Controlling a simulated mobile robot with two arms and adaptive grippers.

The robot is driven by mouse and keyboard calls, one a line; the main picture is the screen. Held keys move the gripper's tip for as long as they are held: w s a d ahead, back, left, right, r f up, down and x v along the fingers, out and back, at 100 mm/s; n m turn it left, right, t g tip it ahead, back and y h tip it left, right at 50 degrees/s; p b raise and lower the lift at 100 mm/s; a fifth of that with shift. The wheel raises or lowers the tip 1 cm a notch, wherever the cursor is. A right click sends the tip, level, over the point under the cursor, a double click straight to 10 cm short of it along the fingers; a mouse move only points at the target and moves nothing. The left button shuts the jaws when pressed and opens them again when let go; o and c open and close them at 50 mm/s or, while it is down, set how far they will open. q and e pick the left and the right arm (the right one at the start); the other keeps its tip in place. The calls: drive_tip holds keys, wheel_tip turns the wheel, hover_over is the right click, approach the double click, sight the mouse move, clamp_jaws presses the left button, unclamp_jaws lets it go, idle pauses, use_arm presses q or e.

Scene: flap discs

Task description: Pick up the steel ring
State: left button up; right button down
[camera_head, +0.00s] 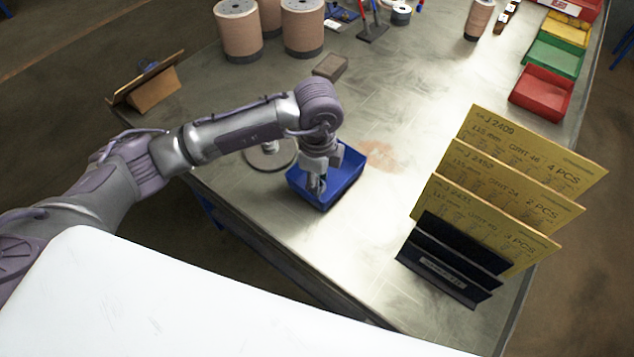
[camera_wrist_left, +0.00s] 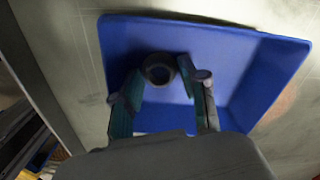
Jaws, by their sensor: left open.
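The steel ring (camera_wrist_left: 160,68) lies in the blue bin, dark and round with an open centre. It shows between and just beyond the fingertips in the left wrist view. The blue bin (camera_head: 349,163) stands on the workbench and fills most of the left wrist view (camera_wrist_left: 245,65). My left gripper (camera_head: 317,187) points down into the bin, and its fingers (camera_wrist_left: 158,85) are apart on either side of the ring's near edge. Whether they touch the ring I cannot tell. In the head view the ring is hidden by my gripper. My right gripper is not in view.
A black rack (camera_head: 450,262) with yellow cards (camera_head: 520,165) stands right of the bin. A round metal base (camera_head: 268,156) is close on the bin's left. A grey block (camera_head: 330,67) and spools (camera_head: 303,28) are behind. Red bin (camera_head: 541,93) stands at back right.

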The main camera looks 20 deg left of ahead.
use_arm(q)
drive_tip(key=c, duration=0.5)
drive_tip(key=shift+r, duration=0.1)
